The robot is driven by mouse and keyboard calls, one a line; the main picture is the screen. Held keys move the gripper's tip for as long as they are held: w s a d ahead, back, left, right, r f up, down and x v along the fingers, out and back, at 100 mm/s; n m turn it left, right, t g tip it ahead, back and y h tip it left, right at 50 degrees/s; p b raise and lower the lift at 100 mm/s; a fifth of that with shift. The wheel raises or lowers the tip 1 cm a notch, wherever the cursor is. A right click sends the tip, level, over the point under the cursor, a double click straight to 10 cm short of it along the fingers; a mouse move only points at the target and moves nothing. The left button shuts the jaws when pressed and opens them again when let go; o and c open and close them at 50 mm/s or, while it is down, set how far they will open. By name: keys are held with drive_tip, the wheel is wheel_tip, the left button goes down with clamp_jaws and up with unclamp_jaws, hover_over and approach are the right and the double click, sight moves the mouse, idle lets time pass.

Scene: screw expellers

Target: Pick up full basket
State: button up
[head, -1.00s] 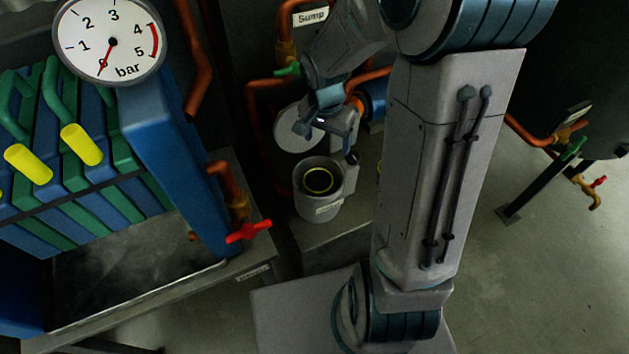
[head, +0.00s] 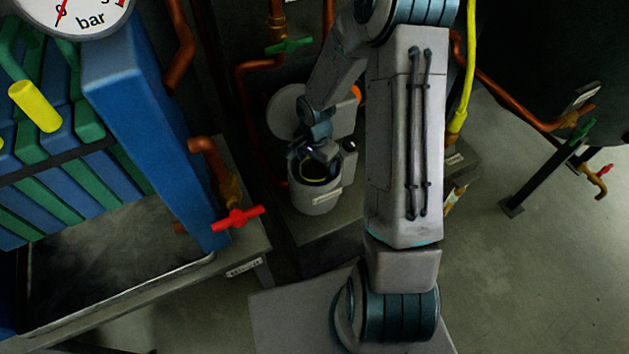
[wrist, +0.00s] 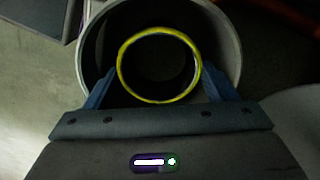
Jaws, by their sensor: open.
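The basket shows as a yellow-rimmed round container (wrist: 158,32) with a dark inside, in the wrist view. It sits inside a larger pale cylindrical housing (wrist: 233,45), which stands on a low bench in the head view (head: 314,198). I cannot tell what the basket holds. My gripper (wrist: 160,90) is open, with one blue finger on each side of the yellow rim, inside the housing's mouth. Whether the fingers touch the rim I cannot tell. In the head view my gripper (head: 318,158) is over the housing and hides part of the yellow rim.
A round pale lid (head: 285,108) stands behind the housing. Copper pipes (head: 245,95) run close on its left. A blue and green plate press (head: 150,130) with a tray (head: 110,250) and a red valve handle (head: 237,217) is at the left. Open floor (head: 540,270) lies at the right.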

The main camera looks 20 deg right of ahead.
sight(315, 177)
drive_tip(key=f+b, duration=0.1)
drive_tip(key=f, duration=0.4)
drive_tip(key=shift+s+a+f+b, duration=0.15)
drive_tip(key=shift+a+f+b, duration=0.1)
drive_tip(key=shift+b, duration=0.15)
drive_tip(key=c, duration=0.8)
